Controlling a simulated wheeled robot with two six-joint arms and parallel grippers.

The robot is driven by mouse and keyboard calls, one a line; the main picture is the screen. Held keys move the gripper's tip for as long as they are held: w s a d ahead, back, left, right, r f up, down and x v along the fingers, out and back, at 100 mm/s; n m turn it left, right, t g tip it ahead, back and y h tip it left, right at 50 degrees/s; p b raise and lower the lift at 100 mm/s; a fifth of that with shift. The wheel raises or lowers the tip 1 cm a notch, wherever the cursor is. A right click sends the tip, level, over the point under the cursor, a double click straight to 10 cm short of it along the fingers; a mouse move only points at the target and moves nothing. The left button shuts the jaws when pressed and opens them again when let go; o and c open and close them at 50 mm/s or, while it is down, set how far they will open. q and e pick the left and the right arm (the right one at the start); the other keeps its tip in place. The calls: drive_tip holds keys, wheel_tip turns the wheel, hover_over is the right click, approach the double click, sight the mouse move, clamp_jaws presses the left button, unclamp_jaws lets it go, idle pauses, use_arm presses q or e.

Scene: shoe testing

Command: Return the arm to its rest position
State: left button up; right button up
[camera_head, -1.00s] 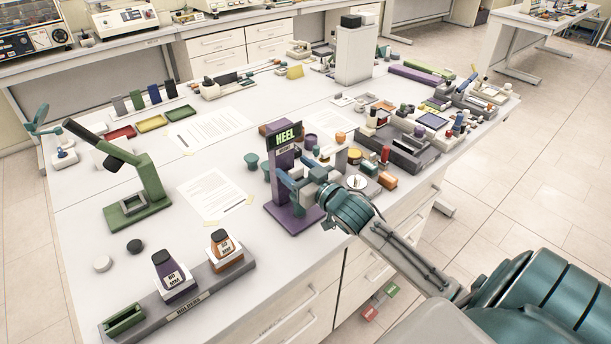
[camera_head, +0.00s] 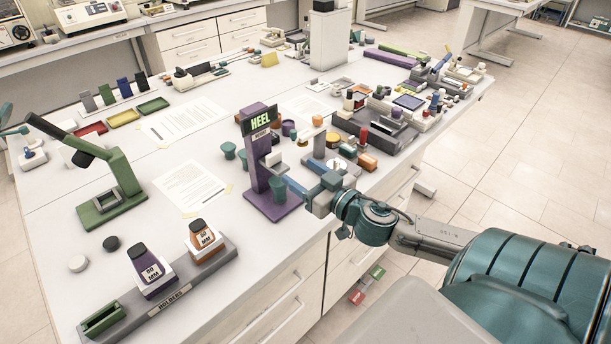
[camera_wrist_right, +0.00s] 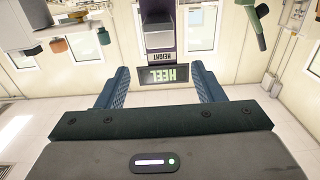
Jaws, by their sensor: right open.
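My right gripper (camera_head: 300,188) is in front of the purple HEEL height stand (camera_head: 258,165) near the table's front edge. In the right wrist view the two blue fingers (camera_wrist_right: 160,85) are apart with nothing between them, and the HEEL sign (camera_wrist_right: 165,74) appears upside down beyond them. My left gripper is not clearly in view; only a bit of teal shows at the left edge.
A green stand (camera_head: 108,195) stands at the left. The holder rack (camera_head: 170,296) with two labelled blocks lies at the front. Papers (camera_head: 192,186) lie mid-table. Many small parts and a grey tray (camera_head: 375,135) crowd the right side. Open floor lies right of the table.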

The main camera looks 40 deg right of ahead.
drive_tip(key=shift+s, duration=0.1)
idle(0.6)
drive_tip(key=s+f+m+g+h, duration=0.3)
drive_tip(key=s+f+g+h, duration=0.3)
drive_tip(key=s+f+g, duration=0.5)
drive_tip(key=s+a+f+n+g+y, duration=0.3)
drive_tip(key=s+a+f+y, duration=0.1)
drive_tip(key=s+a+f, duration=0.65)
drive_tip(key=d+f+g, duration=0.2)
drive_tip(key=d+f, duration=0.1)
drive_tip(key=f, duration=2.7)
drive_tip(key=s+d+f, duration=0.1)
drive_tip(key=s+f, duration=1.7)
drive_tip(key=s, duration=0.1)
drive_tip(key=shift+d+f+m+g, duration=0.25)
drive_tip(key=shift+f+m+g, duration=0.05)
drive_tip(key=shift+g, duration=0.1)
